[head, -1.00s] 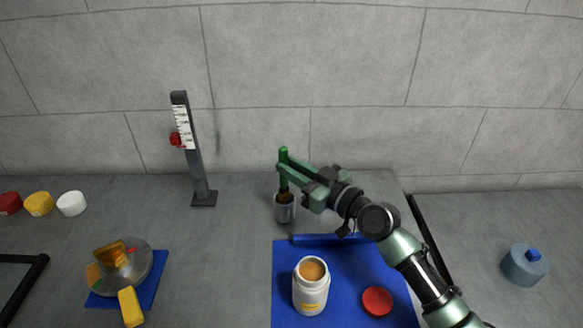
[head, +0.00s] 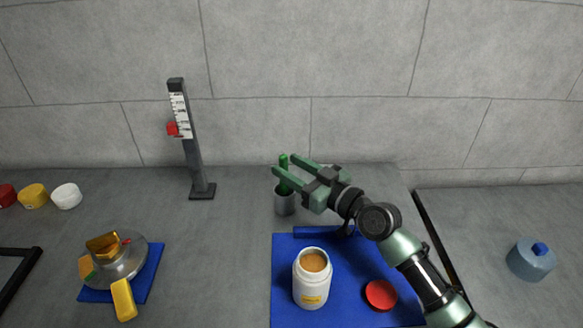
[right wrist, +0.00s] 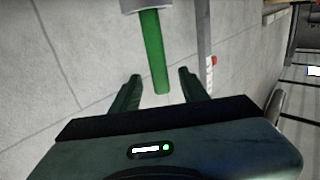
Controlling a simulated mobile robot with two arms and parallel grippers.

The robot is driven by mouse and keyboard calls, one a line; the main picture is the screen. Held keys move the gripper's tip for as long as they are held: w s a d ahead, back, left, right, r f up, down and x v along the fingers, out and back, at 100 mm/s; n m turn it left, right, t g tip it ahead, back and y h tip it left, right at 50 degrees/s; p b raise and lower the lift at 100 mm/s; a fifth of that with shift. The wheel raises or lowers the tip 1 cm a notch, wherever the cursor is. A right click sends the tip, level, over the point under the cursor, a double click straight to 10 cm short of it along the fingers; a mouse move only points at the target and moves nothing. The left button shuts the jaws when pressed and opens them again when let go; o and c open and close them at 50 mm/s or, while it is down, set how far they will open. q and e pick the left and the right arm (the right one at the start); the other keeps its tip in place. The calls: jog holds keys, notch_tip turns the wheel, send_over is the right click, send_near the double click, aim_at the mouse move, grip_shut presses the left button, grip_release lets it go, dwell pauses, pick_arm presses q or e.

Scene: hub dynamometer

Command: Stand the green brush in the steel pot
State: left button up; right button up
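The green brush (head: 283,160) stands in the small steel pot (head: 285,206), with its handle up and its lower end hidden inside. My right gripper (head: 283,165) is open, its two fingers on either side of the upper handle. In the right wrist view, the green handle (right wrist: 155,50) runs between the spread fingers (right wrist: 160,76) with a gap on both sides. The pot's grey rim (right wrist: 145,5) shows at the top of that view. My left gripper is not in view.
A blue mat (head: 345,277) in front holds a white jar (head: 311,283) and a red lid (head: 381,294). A dark gauge post (head: 190,140) stands left of the pot. A steel dish (head: 122,263) sits on a blue pad further left. The bench between them is clear.

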jog(key=b+v, duration=0.1)
jog(key=v, duration=0.6)
jog(key=shift+s+d+b, duration=0.3)
jog(key=shift+s, duration=0.05)
dwell(0.6)
